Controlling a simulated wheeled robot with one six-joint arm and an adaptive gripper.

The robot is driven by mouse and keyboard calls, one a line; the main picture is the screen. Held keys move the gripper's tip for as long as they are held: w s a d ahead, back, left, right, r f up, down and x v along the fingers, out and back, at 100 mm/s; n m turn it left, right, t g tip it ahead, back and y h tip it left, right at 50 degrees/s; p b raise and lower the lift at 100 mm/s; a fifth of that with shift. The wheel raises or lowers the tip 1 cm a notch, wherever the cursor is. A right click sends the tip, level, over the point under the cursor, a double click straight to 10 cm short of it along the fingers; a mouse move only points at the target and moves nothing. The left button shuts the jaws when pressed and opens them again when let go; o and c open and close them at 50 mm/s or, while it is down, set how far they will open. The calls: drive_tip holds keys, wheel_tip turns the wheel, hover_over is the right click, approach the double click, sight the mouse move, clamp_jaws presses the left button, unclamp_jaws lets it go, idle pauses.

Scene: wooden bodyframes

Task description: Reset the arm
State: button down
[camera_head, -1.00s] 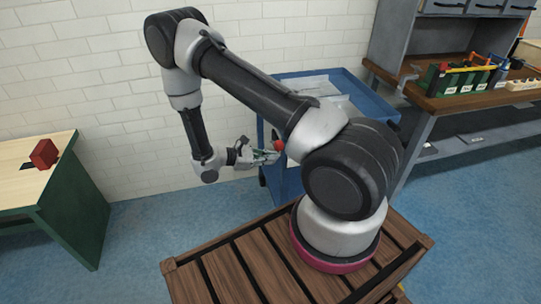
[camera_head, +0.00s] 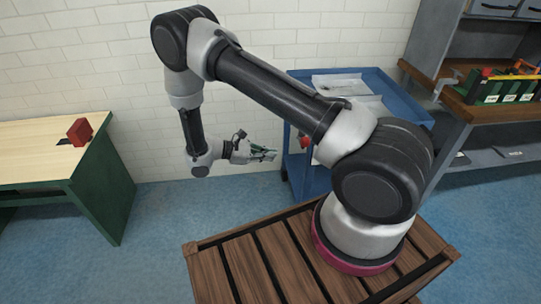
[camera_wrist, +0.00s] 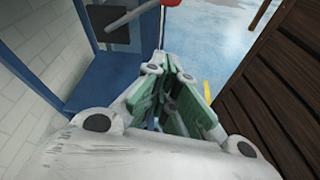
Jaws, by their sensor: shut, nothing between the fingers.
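My arm is mounted on a slatted wooden base and is bent, with the forearm hanging down. My gripper (camera_head: 265,154) points to the right in the head view, in front of the white brick wall and left of the blue cart. In the wrist view my gripper (camera_wrist: 170,68) has its green-padded fingers brought together at the tips. Nothing is held between them.
The blue cart (camera_head: 400,100) stands close beyond the fingertips, with a red round part (camera_head: 304,142) at its side. A workbench (camera_head: 490,108) is at right. Blue floor lies between.

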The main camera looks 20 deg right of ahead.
drive_tip(key=shift+f, duration=0.1)
drive_tip(key=s+m+g+y, duration=0.1)
drive_tip(key=s+g+y, duration=0.1)
drive_tip(key=s, duration=0.4)
drive_tip(key=s+d+r+m+t+y, duration=0.2)
drive_tip(key=s+r+m+t+y, duration=0.1)
drive_tip(key=r, duration=1)
drive_tip(key=s+d+r+m+t+y, duration=0.3)
drive_tip(key=s+r+m+y, duration=0.2)
drive_tip(key=r, duration=0.8)
drive_tip(key=s+d+r+m+t+y, duration=0.2)
drive_tip(key=s+r, duration=0.6)
drive_tip(key=r, duration=0.6)
drive_tip(key=shift+s+d+m+t+y, duration=0.25)
drive_tip(key=shift+s+m+t+y, duration=0.1)
drive_tip(key=shift+m+t+y, duration=0.5)
